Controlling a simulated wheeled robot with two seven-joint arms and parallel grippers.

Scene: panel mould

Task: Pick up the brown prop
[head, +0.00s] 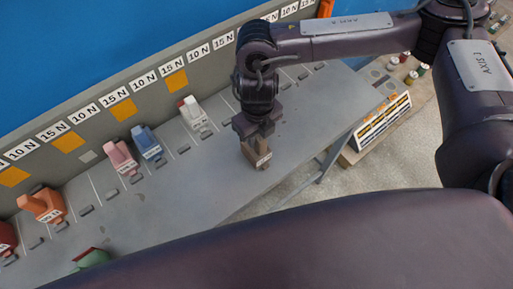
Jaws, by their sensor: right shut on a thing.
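The brown prop (257,156) is a small brown block with a pale label on its side. It is at the near right part of the grey table (190,205), close to the table's edge. My right gripper (256,138) comes down on it from above and is shut on it. The gripper covers the top of the prop. I cannot tell whether the prop touches the table or is slightly above it. My left gripper is not in view.
Along the back stand a white prop (193,112), a blue one (147,142), a pink one (121,157) and an orange one (43,205). A green object (91,258) is at the front. A labelled crate (378,126) stands right of the table. The table's middle is clear.

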